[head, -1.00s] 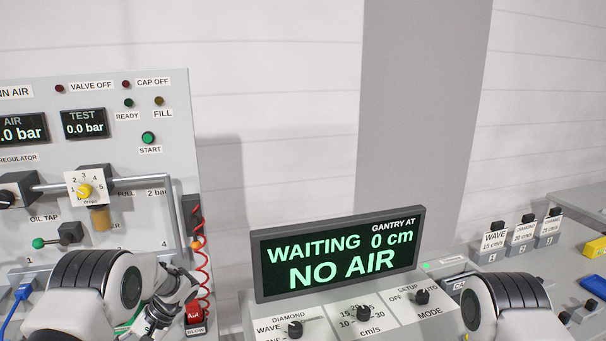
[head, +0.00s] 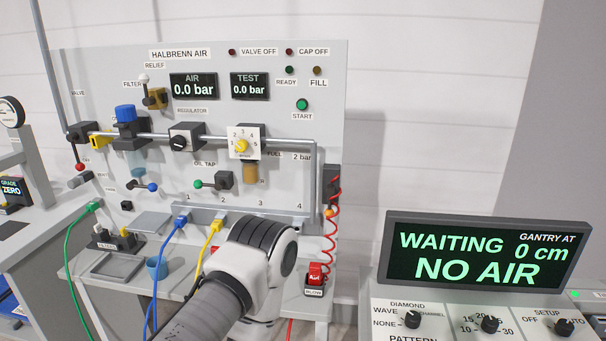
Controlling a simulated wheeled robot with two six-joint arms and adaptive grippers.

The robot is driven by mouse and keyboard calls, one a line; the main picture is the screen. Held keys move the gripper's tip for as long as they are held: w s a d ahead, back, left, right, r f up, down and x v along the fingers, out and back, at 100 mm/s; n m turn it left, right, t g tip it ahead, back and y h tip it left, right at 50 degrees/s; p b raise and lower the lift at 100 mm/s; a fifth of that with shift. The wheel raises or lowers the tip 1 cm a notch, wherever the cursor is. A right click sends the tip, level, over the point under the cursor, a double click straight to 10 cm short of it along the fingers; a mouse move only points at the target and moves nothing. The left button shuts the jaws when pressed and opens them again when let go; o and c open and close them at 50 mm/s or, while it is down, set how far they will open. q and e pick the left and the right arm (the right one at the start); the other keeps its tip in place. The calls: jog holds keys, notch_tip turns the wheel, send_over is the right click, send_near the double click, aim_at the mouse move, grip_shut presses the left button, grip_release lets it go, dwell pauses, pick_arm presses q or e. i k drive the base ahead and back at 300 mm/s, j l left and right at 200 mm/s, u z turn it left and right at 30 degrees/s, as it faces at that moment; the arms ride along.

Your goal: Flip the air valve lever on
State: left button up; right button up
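The air valve (head: 80,131) is a dark block at the left end of the grey pipe on the Halbrenn Air panel (head: 330,75). Its lever (head: 76,152) hangs down and ends in a red knob (head: 80,167). The AIR display (head: 193,87) reads 0.0 bar, and the gantry screen (head: 475,252) reads WAITING, NO AIR. My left arm shows at bottom centre, well to the right of the valve; its gripper is hidden or out of frame. My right gripper is not in view.
A yellow part (head: 98,139), a blue-capped filter (head: 126,118) and a regulator (head: 187,137) sit along the pipe right of the valve. Green (head: 76,235), blue (head: 163,265) and yellow (head: 207,250) cables hang in front. A gauge (head: 11,112) stands at far left.

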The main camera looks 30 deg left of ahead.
aim_at(72, 138)
jog(key=u, duration=2.05)
jog(key=i+j+z, duration=0.1)
jog(key=i+j, duration=0.55)
jog(key=i+j+z, duration=0.1)
jog(key=i+j, duration=0.5)
jog(key=i+j+z, duration=0.15)
jog(key=i+j, duration=0.4)
jog(key=j, duration=0.25)
